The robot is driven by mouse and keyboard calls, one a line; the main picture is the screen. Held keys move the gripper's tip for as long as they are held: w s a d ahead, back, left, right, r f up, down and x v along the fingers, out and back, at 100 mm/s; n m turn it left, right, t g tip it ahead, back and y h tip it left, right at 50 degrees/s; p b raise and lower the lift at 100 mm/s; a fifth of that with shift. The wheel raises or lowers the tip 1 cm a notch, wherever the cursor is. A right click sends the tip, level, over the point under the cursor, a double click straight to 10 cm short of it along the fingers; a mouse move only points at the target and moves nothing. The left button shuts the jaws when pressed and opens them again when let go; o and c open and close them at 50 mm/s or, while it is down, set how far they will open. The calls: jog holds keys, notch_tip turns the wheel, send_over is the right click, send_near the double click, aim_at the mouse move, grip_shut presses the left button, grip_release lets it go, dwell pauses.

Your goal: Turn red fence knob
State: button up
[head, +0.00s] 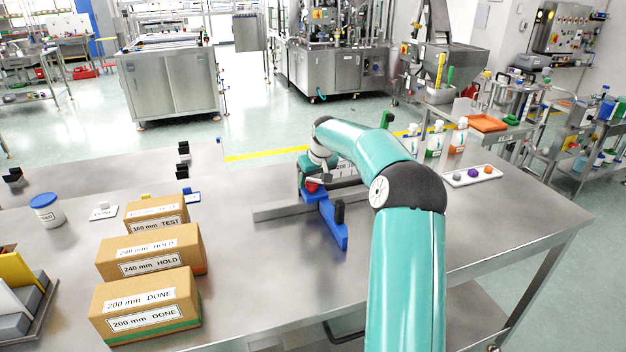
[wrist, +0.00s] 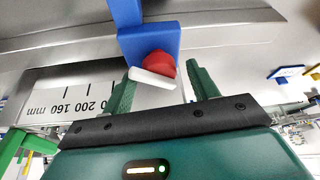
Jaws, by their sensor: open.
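The red knob (wrist: 158,65) sits on the face of a blue fence bracket (wrist: 130,45), with a white bar across its front. In the wrist view my gripper (wrist: 160,82) is open, with one green finger on each side of the knob. Whether the fingers touch the knob cannot be told. In the head view the red knob (head: 312,186) shows just below my gripper (head: 312,178), at the blue fence (head: 330,222) on the table. A printed scale (wrist: 70,100) reading 200 and 160 mm lies left of the fingers.
Boxes labelled 160 mm TEST (head: 155,212), 240 mm HOLD (head: 150,255) and 200 mm DONE (head: 145,305) stand at left. A grey rail (head: 275,210) runs by the fence. A white tray (head: 472,176) and bottles (head: 435,140) stand right. The front table is mostly clear.

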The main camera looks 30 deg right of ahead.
jog(key=c, duration=1)
jog(key=shift+d+n+y, duration=0.1)
jog(key=shift+n+y, duration=0.3)
jog(key=shift+n, duration=0.7)
jog(key=shift+d+n+g+y, duration=0.1)
jog(key=shift+n+g+y, duration=0.4)
jog(key=shift+n, duration=1.3)
jog(key=shift+n+y, duration=0.5)
jog(key=shift+n, duration=0.3)
